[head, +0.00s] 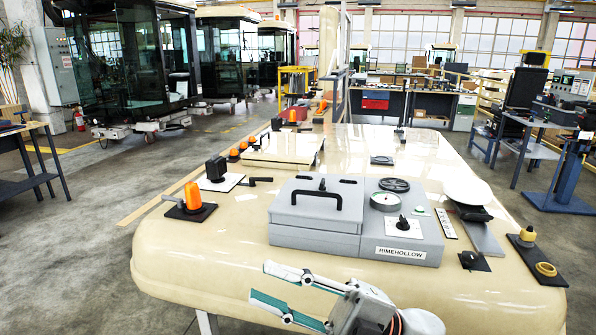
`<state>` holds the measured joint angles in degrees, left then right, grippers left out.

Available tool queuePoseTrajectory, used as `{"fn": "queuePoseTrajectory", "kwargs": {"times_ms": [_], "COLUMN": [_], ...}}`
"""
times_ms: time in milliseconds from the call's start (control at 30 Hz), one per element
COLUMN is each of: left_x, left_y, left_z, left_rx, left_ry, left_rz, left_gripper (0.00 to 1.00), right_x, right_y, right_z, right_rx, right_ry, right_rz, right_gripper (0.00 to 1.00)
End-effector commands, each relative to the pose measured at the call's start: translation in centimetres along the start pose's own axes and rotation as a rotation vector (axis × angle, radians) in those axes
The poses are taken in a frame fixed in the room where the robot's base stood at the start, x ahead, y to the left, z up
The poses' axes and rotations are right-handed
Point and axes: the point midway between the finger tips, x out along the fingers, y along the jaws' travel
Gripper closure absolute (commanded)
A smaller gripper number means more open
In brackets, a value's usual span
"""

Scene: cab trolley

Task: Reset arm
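My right gripper (262,283) comes in at the bottom middle of the head view. Its two light fingers with teal pads point left and stand apart, with nothing between them. It shows in front of the near edge of a cream-coloured table (200,262), nearer to me than the grey box unit. Whether it is over the table top or short of it is hard to tell. My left gripper is not in view.
A grey unit (315,243) labelled RIMEHOLLOW, with a black-handled lid, stands on the table. Workbenches flank the table; the floor at left is open.

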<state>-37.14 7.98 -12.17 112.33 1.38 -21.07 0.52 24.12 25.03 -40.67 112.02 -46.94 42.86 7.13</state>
Motion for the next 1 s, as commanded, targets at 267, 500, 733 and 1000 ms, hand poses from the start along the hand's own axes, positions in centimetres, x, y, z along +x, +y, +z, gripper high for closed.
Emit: {"fn": "queuePoseTrajectory", "kwargs": {"times_ms": [267,500,733,1000], "left_x": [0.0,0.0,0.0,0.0], "left_y": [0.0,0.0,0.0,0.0], "left_z": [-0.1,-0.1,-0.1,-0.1], "left_rx": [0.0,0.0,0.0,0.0], "left_ry": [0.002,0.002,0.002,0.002], "left_rz": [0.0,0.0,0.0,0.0], "left_gripper": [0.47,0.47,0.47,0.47], "right_x": [-10.0,-23.1,-34.3,-41.7], "right_y": [-3.3,-12.4,-23.1,-31.3], "right_z": [9.1,12.7,10.0,4.5], "right_rx": [0.255,0.496,0.716,0.886], "right_ry": [-0.503,-0.968,-1.343,-1.608], "right_rz": [0.342,0.492,0.529,0.512], "right_gripper": [0.75,0.75,0.75,0.75]}}
